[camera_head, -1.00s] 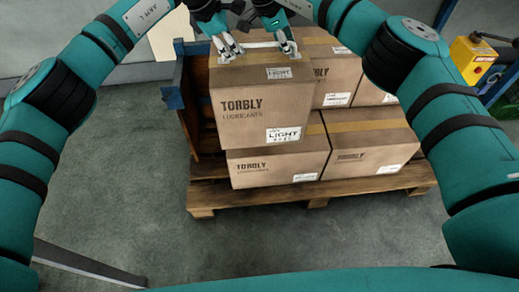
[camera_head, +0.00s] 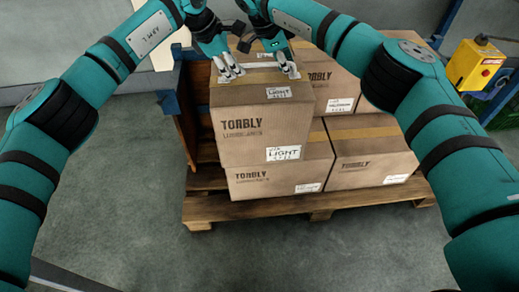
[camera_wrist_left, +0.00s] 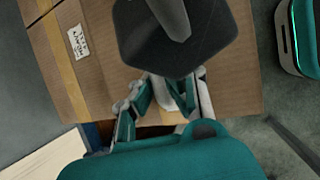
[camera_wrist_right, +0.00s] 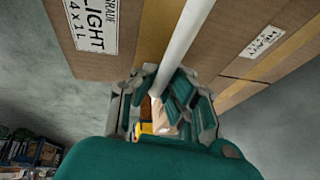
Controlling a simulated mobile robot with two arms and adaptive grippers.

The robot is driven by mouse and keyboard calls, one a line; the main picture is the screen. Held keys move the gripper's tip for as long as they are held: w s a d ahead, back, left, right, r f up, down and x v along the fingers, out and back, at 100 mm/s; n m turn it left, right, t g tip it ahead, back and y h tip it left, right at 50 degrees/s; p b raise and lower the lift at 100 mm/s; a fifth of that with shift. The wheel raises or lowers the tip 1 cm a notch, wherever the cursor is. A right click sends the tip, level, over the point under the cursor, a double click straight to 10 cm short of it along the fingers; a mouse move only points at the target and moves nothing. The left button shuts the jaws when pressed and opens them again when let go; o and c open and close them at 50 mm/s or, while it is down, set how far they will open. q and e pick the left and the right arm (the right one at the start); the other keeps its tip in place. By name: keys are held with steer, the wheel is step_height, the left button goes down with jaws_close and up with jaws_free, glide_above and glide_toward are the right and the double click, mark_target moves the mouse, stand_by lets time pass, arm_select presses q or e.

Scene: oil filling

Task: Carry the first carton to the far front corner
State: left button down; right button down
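The first carton, a brown TORBLY box (camera_head: 240,145) with a LIGHT label, is at the front left of the stack, above a lower carton (camera_head: 250,182). Whether a gap lies between them I cannot tell. A white bar (camera_head: 262,66) runs along its top and shows as a white rod in the right wrist view (camera_wrist_right: 182,45). My left gripper (camera_head: 231,72) has its fingers at the bar's left end, and my right gripper (camera_head: 289,70) at its right end. The fingers appear closed around it; the contact is partly hidden.
The wooden pallet (camera_head: 300,208) carries several other cartons, one at the right front (camera_head: 370,160). A blue-posted frame (camera_head: 170,100) stands close on the left. A yellow control box (camera_head: 474,64) is at the right. The floor (camera_head: 130,210) left and in front is clear.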

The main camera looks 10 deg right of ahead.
mark_target(234, 81)
arm_select(q)
steer(key=shift+w+a+r, duration=0.1)
steer(key=shift+a+r, duration=0.05)
arm_select(e)
steer(key=shift+w+d+r, duration=0.1)
steer(key=shift+d, duration=0.2)
